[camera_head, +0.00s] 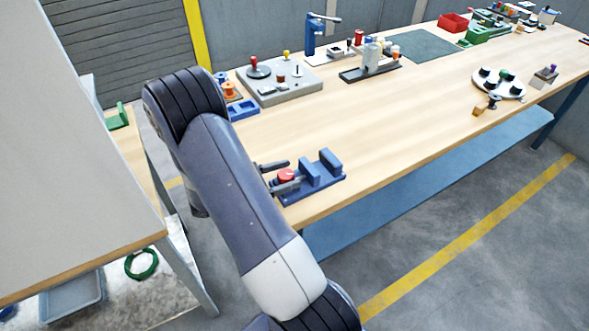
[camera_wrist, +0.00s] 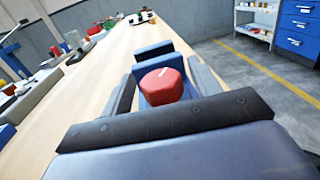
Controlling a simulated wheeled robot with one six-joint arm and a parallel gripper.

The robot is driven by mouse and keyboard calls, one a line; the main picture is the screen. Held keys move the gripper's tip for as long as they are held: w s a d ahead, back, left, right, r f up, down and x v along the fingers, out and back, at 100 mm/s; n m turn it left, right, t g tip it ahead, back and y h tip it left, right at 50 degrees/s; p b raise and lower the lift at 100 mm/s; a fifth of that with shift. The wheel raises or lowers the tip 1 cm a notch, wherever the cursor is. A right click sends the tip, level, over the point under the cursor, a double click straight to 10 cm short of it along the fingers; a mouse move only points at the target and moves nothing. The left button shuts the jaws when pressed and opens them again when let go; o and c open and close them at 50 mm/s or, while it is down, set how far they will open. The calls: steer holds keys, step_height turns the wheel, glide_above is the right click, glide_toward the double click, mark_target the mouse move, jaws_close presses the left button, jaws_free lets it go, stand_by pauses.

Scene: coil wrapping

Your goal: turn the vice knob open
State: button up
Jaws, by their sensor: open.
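The blue vice (camera_head: 318,176) sits at the near left corner of the wooden workbench. Its red knob (camera_head: 286,175) faces my arm. In the wrist view the red knob (camera_wrist: 161,86) is in the middle, with the blue vice jaws (camera_wrist: 153,53) beyond it. My gripper (camera_head: 279,175) is open, with one finger on each side of the knob. In the wrist view my gripper (camera_wrist: 160,88) shows a finger left and right of the knob. A gap shows on the left; whether the right finger touches the knob I cannot tell.
A grey fixture board (camera_head: 290,92) with knobs and a blue tray (camera_head: 243,109) stand behind the vice. A round white plate (camera_head: 500,82) is further right. The workbench (camera_head: 400,130) is clear between them. A grey-topped table (camera_head: 90,200) stands left.

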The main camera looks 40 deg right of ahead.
steer(key=shift+x, duration=1.15)
steer(key=shift+c, duration=0.6)
steer(key=c, duration=0.9)
steer(key=shift+o, duration=0.2)
steer(key=n+t, duration=0.1)
steer(key=t, duration=0.1)
steer(key=n+t+h+b, duration=0.1)
steer(key=n+t, duration=0.1)
steer(key=shift+w+t, duration=0.2)
steer(key=shift+t, duration=0.1)
steer(key=shift+w+n+t+b, duration=0.2)
steer(key=shift+n+t+b, duration=0.15)
steer(key=shift+n+t, duration=0.75)
